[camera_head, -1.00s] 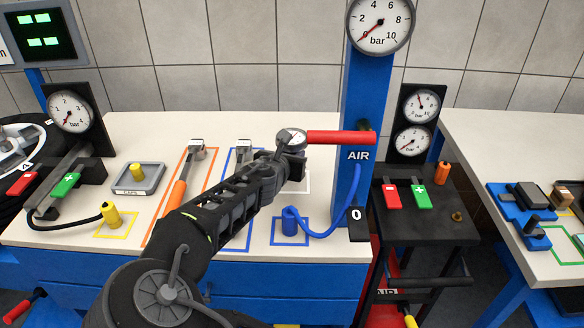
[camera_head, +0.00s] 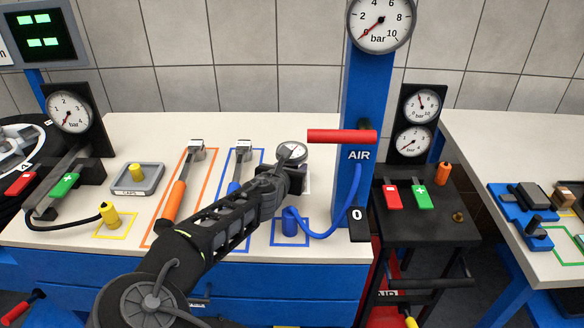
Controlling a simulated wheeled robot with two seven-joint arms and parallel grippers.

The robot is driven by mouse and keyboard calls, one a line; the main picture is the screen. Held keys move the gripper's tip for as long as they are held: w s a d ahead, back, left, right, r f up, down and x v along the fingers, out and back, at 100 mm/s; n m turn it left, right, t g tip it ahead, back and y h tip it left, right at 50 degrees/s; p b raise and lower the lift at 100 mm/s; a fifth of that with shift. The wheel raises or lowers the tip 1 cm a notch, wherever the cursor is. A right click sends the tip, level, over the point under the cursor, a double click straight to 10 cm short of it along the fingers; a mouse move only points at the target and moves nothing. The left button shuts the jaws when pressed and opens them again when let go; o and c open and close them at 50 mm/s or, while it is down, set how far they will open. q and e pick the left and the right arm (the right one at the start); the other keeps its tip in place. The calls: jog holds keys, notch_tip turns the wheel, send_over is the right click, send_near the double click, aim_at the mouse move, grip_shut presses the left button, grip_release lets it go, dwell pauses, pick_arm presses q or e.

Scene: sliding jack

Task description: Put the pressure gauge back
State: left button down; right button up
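The pressure gauge (camera_head: 293,151) is a small round white dial in a grey rim. It shows just above the end of my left gripper (camera_head: 291,174), over the back right of the white bench. The gauge moves together with the gripper, which is shut on it; the fingertips are dark and hard to make out. Behind the gripper, part of a white-outlined spot (camera_head: 306,180) shows on the bench, mostly hidden by the gripper. I cannot tell whether the gauge's lower end touches the bench. My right gripper is not in view.
A blue AIR post (camera_head: 363,105) with a red handle (camera_head: 340,136) stands just right of the gauge. A blue hose (camera_head: 325,233) loops in front of it. A black trolley (camera_head: 430,220) stands right.

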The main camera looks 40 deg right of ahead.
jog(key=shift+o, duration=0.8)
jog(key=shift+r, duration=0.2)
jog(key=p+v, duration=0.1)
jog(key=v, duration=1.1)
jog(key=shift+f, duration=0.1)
